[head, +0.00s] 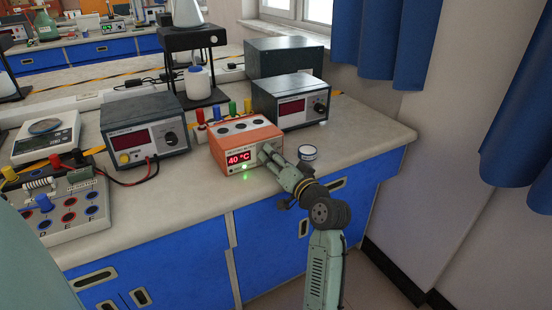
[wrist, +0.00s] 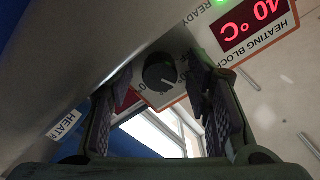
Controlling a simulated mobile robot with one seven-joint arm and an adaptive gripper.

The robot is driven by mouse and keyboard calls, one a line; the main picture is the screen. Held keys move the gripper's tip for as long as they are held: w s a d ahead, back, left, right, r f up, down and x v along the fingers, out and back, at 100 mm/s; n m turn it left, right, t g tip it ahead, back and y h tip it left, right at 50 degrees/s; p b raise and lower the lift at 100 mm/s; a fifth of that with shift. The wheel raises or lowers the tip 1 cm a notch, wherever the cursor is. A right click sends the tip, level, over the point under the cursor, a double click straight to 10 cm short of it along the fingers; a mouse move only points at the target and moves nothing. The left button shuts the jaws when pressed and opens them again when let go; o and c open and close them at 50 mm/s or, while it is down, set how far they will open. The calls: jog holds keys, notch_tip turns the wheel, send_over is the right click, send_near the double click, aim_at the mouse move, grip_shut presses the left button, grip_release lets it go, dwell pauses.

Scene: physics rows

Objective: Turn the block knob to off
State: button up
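The heating block (head: 245,143) is an orange-and-white box near the bench's front edge, with a red display reading 40 °C and a lit green lamp. Its dark round knob (wrist: 159,72) shows in the wrist view with a pale pointer line; the gripper hides it in the head view. My gripper (head: 266,156) is at the right part of the block's front. In the wrist view, my gripper (wrist: 163,88) is open, its ridged fingers to the left and right of the knob, with gaps visible on both sides. Nothing is held.
A power supply (head: 145,134) stands left of the block, and another dark instrument (head: 291,101) stands behind it to the right. The bench at the right (head: 365,140) is clear.

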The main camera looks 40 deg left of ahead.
grip_shut()
dwell(0.3)
jog(key=shift+f+n+b, duration=0.1)
jog(key=shift+n+b, duration=0.2)
jog(key=shift+b, duration=0.2)
jog(key=n+b, duration=0.3)
jog(key=b, duration=0.1)
jog(key=shift+f, duration=0.15)
jog(key=n+b, duration=0.3)
jog(key=shift+r+n+b, duration=0.2)
jog(key=shift+n+b, duration=1.25)
jog(key=shift+n, duration=0.15)
jog(key=shift+o, duration=0.5)
grip_release()
